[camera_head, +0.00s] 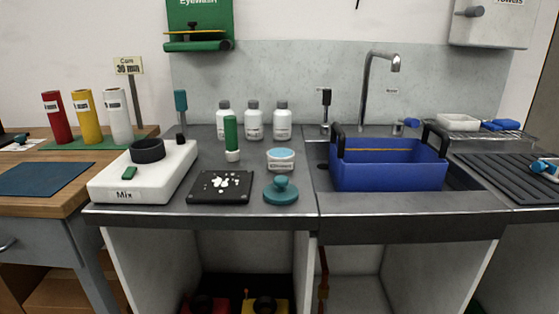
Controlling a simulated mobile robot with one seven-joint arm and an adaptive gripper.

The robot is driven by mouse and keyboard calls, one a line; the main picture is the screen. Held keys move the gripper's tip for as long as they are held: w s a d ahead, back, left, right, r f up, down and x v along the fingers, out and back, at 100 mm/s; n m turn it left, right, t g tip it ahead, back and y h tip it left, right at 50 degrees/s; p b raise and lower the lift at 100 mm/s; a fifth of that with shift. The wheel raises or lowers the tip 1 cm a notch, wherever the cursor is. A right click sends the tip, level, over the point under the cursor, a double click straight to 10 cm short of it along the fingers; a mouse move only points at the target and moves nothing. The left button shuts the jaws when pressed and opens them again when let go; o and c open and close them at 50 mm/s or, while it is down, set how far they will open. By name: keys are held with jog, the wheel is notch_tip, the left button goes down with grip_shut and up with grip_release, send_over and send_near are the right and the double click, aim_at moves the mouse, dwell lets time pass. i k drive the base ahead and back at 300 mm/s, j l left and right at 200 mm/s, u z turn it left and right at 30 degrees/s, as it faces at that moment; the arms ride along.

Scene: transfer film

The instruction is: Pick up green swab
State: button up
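A green swab (231,134), a green cylinder with a white lower end, stands upright on the dark grey counter. It is just behind a black square tray (206,199) that holds small white pieces. To its left is a white mixer block (115,189), and to its right a small white tub with a light blue top (281,159). Nothing touches the swab as far as I can see. My gripper does not show in the head view.
A teal knobbed disc (281,194) sits at the counter front. Several white bottles (254,124) stand behind the swab. A blue basin (390,176) sits in the sink at right, below a tall tap (367,80). A wooden table (70,203) adjoins at left.

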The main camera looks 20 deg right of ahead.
aim_at(232, 151)
jog(key=i+l, duration=0.1)
jog(key=l, duration=0.25)
jog(key=i+l, duration=0.1)
jog(key=l, duration=0.25)
jog(key=i+l, duration=0.1)
jog(key=l, duration=0.25)
jog(key=i+l, duration=0.1)
jog(key=l, duration=0.3)
jog(key=l+u, duration=0.15)
jog(key=u, duration=0.2)
jog(key=l+u, duration=0.15)
jog(key=u, duration=0.25)
jog(key=l+u, duration=0.15)
jog(key=u, duration=0.8)
jog(key=i+l, duration=0.05)
